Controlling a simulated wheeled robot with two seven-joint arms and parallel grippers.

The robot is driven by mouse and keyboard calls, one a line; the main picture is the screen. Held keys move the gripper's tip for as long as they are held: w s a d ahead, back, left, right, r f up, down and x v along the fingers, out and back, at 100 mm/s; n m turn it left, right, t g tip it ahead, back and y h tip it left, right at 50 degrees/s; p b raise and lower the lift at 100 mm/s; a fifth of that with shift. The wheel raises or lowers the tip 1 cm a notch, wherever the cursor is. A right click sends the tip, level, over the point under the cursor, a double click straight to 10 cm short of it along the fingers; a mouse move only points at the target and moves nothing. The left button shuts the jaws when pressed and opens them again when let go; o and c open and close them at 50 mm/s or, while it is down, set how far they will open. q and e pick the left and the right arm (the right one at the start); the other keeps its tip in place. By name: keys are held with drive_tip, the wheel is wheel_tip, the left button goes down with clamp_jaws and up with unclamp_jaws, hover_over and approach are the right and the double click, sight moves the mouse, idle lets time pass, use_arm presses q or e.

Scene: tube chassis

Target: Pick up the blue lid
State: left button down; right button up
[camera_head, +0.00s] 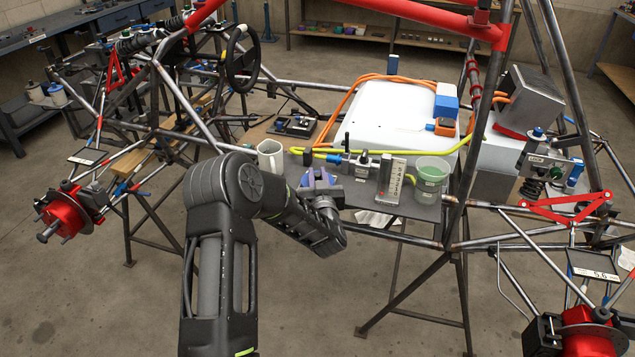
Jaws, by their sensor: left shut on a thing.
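The blue lid (309,180) shows as a blue-purple piece at the fingers of my left gripper (320,183), over the front part of the grey shelf in the tube chassis. My left gripper is shut on it, and the fingers and wrist hide part of it. I cannot tell whether the lid touches the shelf. My right gripper is out of view.
Behind are a white box (385,118) and a yellow hose. Chassis tubes surround the shelf.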

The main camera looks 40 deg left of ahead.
sight(318, 174)
use_arm(q)
drive_tip(key=shift+r, duration=0.1)
